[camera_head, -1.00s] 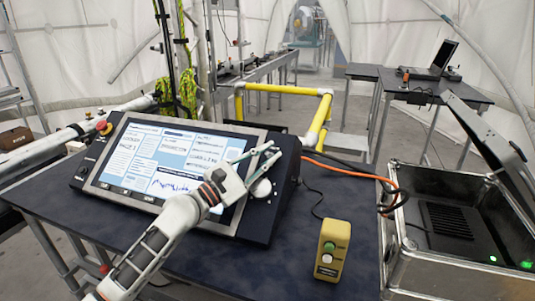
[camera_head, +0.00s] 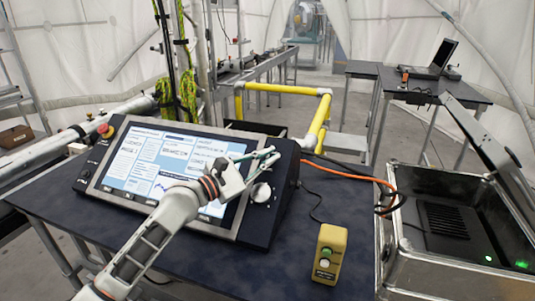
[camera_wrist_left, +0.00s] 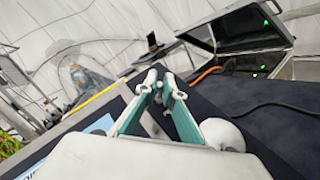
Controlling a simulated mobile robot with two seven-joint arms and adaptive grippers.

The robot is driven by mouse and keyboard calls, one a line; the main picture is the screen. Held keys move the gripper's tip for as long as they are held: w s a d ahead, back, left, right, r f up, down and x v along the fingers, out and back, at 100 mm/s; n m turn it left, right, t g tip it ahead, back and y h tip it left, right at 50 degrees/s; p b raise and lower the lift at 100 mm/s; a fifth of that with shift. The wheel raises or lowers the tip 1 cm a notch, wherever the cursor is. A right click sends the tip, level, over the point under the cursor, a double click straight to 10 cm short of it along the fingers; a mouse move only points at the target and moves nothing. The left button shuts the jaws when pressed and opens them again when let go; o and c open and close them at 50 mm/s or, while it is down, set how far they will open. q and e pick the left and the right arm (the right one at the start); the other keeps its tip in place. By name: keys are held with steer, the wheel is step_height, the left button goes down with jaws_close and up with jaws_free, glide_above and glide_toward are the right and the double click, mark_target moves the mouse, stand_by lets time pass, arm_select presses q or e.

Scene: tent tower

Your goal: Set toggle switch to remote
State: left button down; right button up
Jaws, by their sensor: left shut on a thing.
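The control console (camera_head: 268,219) stands on the dark table, with a lit screen (camera_head: 165,165) and a pale round knob (camera_head: 261,192) on its right-hand strip. My left gripper (camera_head: 274,153) reaches over the screen to the upper right part of that strip. Its green-sided fingers are drawn together above the knob. In the left wrist view the fingertips (camera_wrist_left: 160,85) nearly meet at the console's edge, with the pale knob (camera_wrist_left: 222,133) to their right. The toggle switch is not clearly visible; the fingertips cover the spot they close on. My right gripper is not in view.
A yellow button box (camera_head: 328,255) stands on the table at right front. An open metal case (camera_head: 445,268) with green lights is on the right. A red stop button (camera_head: 102,128) sits at the console's left corner. Orange and black cables run behind. The table's front middle is clear.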

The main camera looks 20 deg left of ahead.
arm_select(q)
steer(key=n+g, duration=0.1)
steer(key=w+r+g+y, duration=0.1)
steer(key=shift+n+g+y, duration=0.3)
steer(key=shift+n, duration=0.1)
steer(key=shift+w+n+g+y, duration=0.15)
steer(key=shift+n+g+y, duration=0.25)
steer(key=shift+g, duration=0.3)
steer(key=c, duration=2.4)
jaws_free()
steer(key=shift+f, duration=0.1)
steer(key=v, duration=1.2)
steer(key=shift+w, duration=0.1)
steer(key=shift+a, duration=0.1)
